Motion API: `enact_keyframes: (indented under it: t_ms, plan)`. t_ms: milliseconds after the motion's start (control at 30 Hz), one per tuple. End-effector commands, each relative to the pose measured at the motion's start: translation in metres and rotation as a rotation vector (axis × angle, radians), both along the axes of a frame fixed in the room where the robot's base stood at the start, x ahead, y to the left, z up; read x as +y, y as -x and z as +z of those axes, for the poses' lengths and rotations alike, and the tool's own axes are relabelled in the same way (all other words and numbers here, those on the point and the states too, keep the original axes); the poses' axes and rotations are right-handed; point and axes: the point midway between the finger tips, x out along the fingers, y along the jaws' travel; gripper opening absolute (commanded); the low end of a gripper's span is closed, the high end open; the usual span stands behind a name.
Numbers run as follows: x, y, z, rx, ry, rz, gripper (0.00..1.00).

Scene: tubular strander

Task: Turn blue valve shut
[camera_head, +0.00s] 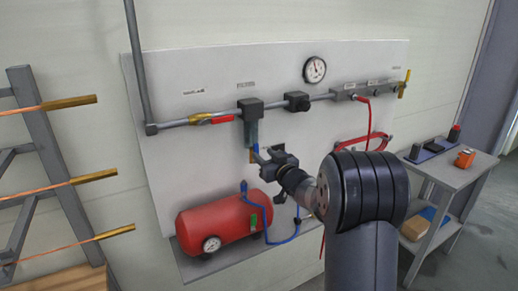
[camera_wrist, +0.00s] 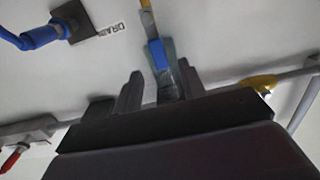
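The blue valve handle (camera_head: 256,149) sits at the lower end of the clear filter bowl (camera_head: 251,130) on the wall panel. In the wrist view the blue handle (camera_wrist: 158,54) lies just beyond my fingertips, roughly between them, with a brass piece (camera_wrist: 148,12) beside it. My gripper (camera_head: 268,155) is beside the handle and partly covers the area below it. In the wrist view my gripper (camera_wrist: 160,82) has its two fingers apart with nothing clamped between them. I cannot tell whether a finger touches the handle.
A red-handled valve (camera_head: 212,120) and a pipe run along the panel (camera_head: 190,80), with a gauge (camera_head: 314,70) above. A red tank (camera_head: 225,222) with a blue hose stands below. A small cart (camera_head: 445,165) is at right. Brass-tipped rods (camera_head: 95,177) jut in from the left.

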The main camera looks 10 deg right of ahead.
Motion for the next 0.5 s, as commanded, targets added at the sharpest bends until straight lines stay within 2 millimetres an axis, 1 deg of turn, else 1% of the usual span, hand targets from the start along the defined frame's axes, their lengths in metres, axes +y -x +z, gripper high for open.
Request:
enact_keyframes:
  t_ms: [33, 200, 333, 500]
  plan:
    - [0.003, -0.009, 0.002, 0.001, 0.0, 0.001, 0.39]
    - [0.01, -0.028, 0.001, 0.001, 0.0, 0.001, 0.39]
    - [0.011, -0.035, 0.0, 0.001, 0.001, -0.001, 0.39]
    - [0.012, -0.038, 0.0, 0.001, 0.001, -0.001, 0.39]
